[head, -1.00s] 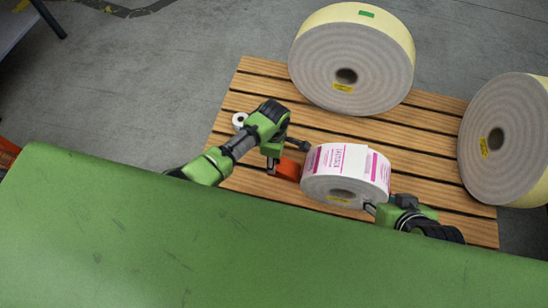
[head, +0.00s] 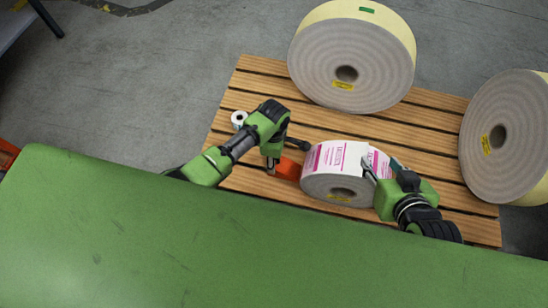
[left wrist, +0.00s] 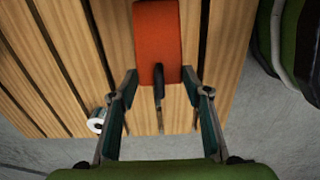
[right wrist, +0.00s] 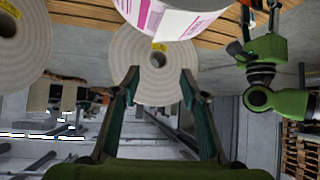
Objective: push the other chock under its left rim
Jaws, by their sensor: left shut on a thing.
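The label roll (head: 340,188), white with pink print, stands on the slatted pallet, its grey face towards me. Its printed side shows at the top of the right wrist view (right wrist: 180,18). An orange chock (head: 289,168) lies at its left rim; I cannot tell whether they touch. My left gripper (head: 285,156) is shut on this chock, which shows between its fingers in the left wrist view (left wrist: 157,35). My right gripper (head: 381,168) is open over the roll's right side. No second chock shows; the roll's right base is partly hidden by my right gripper.
Two large cream rolls stand behind (head: 350,60) and at the right (head: 500,140). A small white roll (head: 239,119) lies at the pallet's left edge. The wooden pallet (head: 250,90) has bare slats at the back left. A green surface (head: 200,240) fills the foreground.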

